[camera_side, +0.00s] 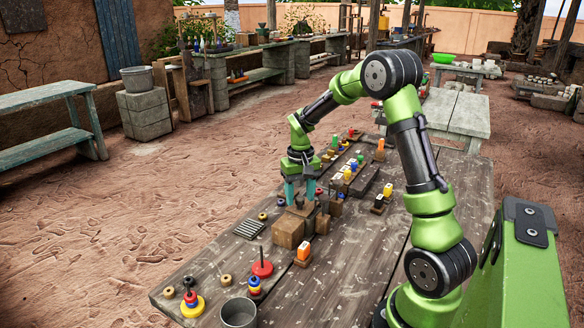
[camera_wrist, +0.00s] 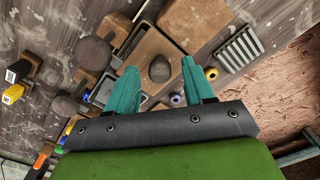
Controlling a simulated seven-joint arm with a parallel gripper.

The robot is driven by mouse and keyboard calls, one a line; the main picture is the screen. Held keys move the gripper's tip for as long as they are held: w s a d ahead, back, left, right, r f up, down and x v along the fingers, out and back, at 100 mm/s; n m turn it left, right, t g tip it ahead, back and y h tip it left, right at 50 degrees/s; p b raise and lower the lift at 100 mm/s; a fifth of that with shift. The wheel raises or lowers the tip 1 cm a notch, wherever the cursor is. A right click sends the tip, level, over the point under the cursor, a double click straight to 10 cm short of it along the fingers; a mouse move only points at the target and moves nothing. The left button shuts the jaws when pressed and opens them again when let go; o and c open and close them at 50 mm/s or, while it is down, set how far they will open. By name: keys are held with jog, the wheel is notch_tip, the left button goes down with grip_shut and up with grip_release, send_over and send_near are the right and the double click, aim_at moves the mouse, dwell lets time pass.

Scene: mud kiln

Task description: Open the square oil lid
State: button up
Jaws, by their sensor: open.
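A brown square wooden lid with a dark round knob (camera_wrist: 159,69) lies between the two teal fingers of my gripper (camera_wrist: 158,75) in the wrist view. I take it to be the square oil lid. My gripper is open, with a finger on each side of the knob and a gap around it. In the side view my gripper (camera_side: 299,190) points down close above the brown blocks, and the dark knob shows just below its fingers. I cannot tell whether the fingers touch the lid. A grey-rimmed square opening beside the lid shows in part behind the left finger.
A larger brown block (camera_side: 287,233) stands in front of my gripper. A slatted grey plate (camera_side: 249,228) lies to its left. A red ring stand (camera_side: 262,268), a metal cup (camera_side: 238,314) and rows of coloured pieces share the table. Bare wood lies at the front right.

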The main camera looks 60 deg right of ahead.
grip_shut()
dwell(0.3)
jog(key=a, duration=0.8)
grip_release()
notch_tip(320, 180, up, 17)
dwell(0.5)
